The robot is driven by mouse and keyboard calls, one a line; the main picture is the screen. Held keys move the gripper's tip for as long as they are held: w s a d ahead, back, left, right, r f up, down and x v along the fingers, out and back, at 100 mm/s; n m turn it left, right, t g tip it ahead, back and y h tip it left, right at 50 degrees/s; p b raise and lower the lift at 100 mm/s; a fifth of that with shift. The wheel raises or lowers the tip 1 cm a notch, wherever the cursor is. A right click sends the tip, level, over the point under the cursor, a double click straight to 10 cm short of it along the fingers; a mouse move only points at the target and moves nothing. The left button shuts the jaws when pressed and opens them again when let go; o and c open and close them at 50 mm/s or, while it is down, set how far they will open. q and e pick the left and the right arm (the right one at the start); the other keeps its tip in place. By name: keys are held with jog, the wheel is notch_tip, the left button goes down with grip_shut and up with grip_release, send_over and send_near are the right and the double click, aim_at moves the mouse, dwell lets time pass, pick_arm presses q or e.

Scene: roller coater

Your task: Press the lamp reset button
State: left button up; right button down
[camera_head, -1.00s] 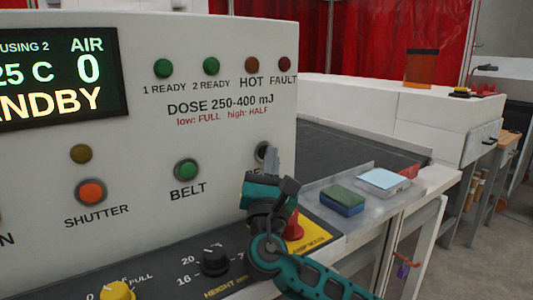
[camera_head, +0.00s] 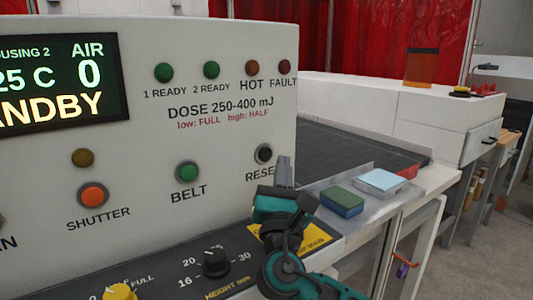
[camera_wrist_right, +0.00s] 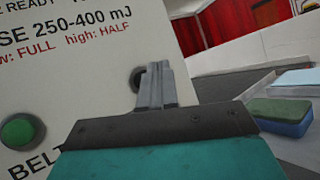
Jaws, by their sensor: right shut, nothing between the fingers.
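The reset button (camera_head: 264,153) is a small black round button in a grey ring on the white panel, with a partly covered "RESE…" label (camera_head: 259,174) below it. My right gripper (camera_head: 284,168) is shut and empty, with its fingertips just right of and slightly below the button in the head view. In the right wrist view the shut fingers (camera_wrist_right: 154,75) point at the panel and cover part of the dark button (camera_wrist_right: 137,78). A gap seems to lie between fingertips and button, but its depth is hard to tell. My left gripper is out of view.
The green BELT button (camera_head: 187,172) and orange SHUTTER button (camera_head: 93,195) are left of the reset button. A black knob (camera_head: 215,263) is on the lower ledge. A green-blue sponge (camera_head: 342,201) and a pale blue pad (camera_head: 382,181) lie to the right, beside the dark belt (camera_head: 340,146).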

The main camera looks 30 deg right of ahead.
jog(key=shift+s+d, duration=0.1)
jog(key=shift+s, duration=1.25)
